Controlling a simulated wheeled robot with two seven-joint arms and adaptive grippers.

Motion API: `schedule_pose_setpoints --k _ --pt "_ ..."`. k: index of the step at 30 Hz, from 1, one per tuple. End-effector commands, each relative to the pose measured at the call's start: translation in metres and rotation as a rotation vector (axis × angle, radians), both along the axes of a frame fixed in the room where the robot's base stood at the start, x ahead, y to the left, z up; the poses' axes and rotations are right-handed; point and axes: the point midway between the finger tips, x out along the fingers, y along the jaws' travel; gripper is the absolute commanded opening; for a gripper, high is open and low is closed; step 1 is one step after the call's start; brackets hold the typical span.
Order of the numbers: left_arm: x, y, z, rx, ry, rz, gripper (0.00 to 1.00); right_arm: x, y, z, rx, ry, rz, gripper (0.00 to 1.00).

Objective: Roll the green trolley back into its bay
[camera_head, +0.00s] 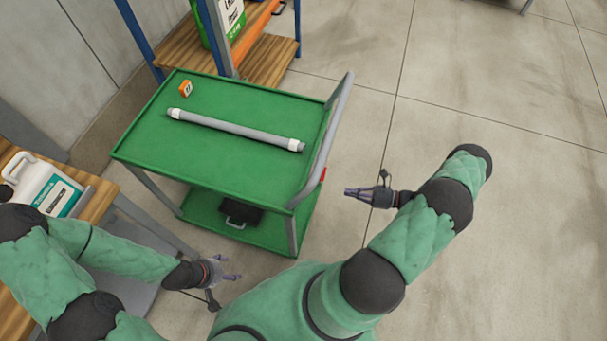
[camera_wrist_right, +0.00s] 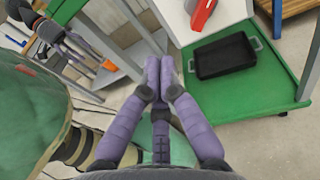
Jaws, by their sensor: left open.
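The green trolley (camera_head: 225,120) stands upright in the middle of the head view, with a grey push handle (camera_head: 332,135) on its right side. My left gripper (camera_head: 232,268) is open and empty in front of the trolley. I cannot tell where the bay's limits are.
A black tray (camera_wrist_right: 226,57) sits on the lower shelf. A blue-post rack (camera_head: 265,55) stands behind; a wooden bench (camera_head: 103,190) with a white jug (camera_head: 42,185) is left. Floor on the right is clear.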

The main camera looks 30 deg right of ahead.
Motion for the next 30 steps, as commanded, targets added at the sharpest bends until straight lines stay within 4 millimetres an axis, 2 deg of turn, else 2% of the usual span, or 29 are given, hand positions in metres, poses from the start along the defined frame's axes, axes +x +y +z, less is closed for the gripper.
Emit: schedule_pose_setpoints --k 1,3,8,13,24,30 --pt "0.0 0.0 0.002 0.0 0.0 0.0 0.68 -0.005 -0.016 0.006 0.017 -0.022 -0.05 0.0" --pt "0.0 0.0 0.002 0.0 0.0 0.0 0.68 -0.009 -0.03 0.012 0.033 -0.046 -0.094 0.0" --pt "0.0 0.0 0.002 0.0 0.0 -0.001 0.68 -0.008 -0.036 0.017 0.049 -0.068 -0.122 0.0" --pt "0.0 0.0 -0.001 0.0 0.001 -0.001 0.68 0.008 -0.021 0.017 0.05 -0.067 -0.117 0.0" --pt "0.0 0.0 -0.009 0.0 0.0 0.0 0.68 0.061 0.024 0.016 0.048 -0.067 -0.114 0.0" --pt "0.0 0.0 -0.014 0.0 0.0 0.0 0.68 0.083 0.043 0.016 0.048 -0.066 -0.115 0.0"
